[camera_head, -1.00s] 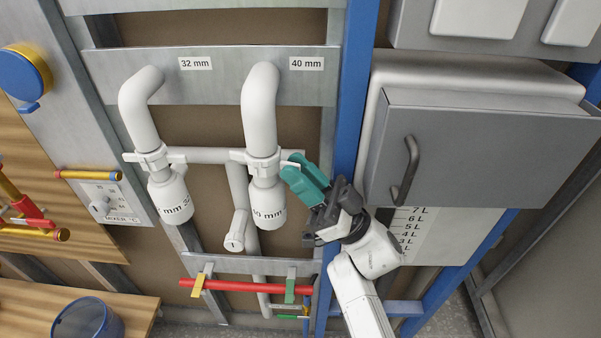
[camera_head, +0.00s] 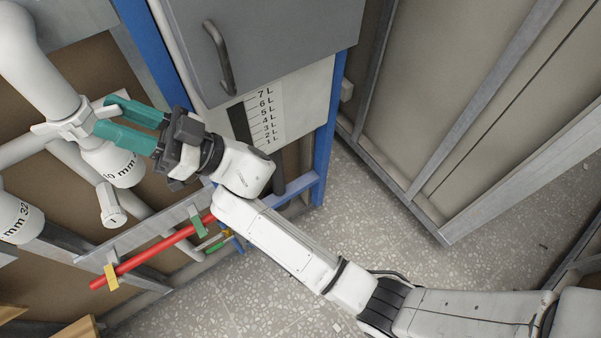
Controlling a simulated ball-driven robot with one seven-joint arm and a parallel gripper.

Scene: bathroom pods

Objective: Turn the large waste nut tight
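The large waste nut (camera_head: 72,122) is a white winged collar on the thick white 40 mm pipe (camera_head: 38,68), at the left of the head view. Its right wing points toward my gripper. The white cup marked 40 mm (camera_head: 115,165) hangs below it. My gripper (camera_head: 104,112) has two teal fingers and comes in from the right. The fingers are spread, one above and one below the nut's right wing, with a gap between them. Whether either finger touches the wing I cannot tell.
The smaller 32 mm cup (camera_head: 18,218) is at the left edge. A red pipe (camera_head: 150,252) with coloured clips runs below. Speckled floor (camera_head: 300,240) is open to the right.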

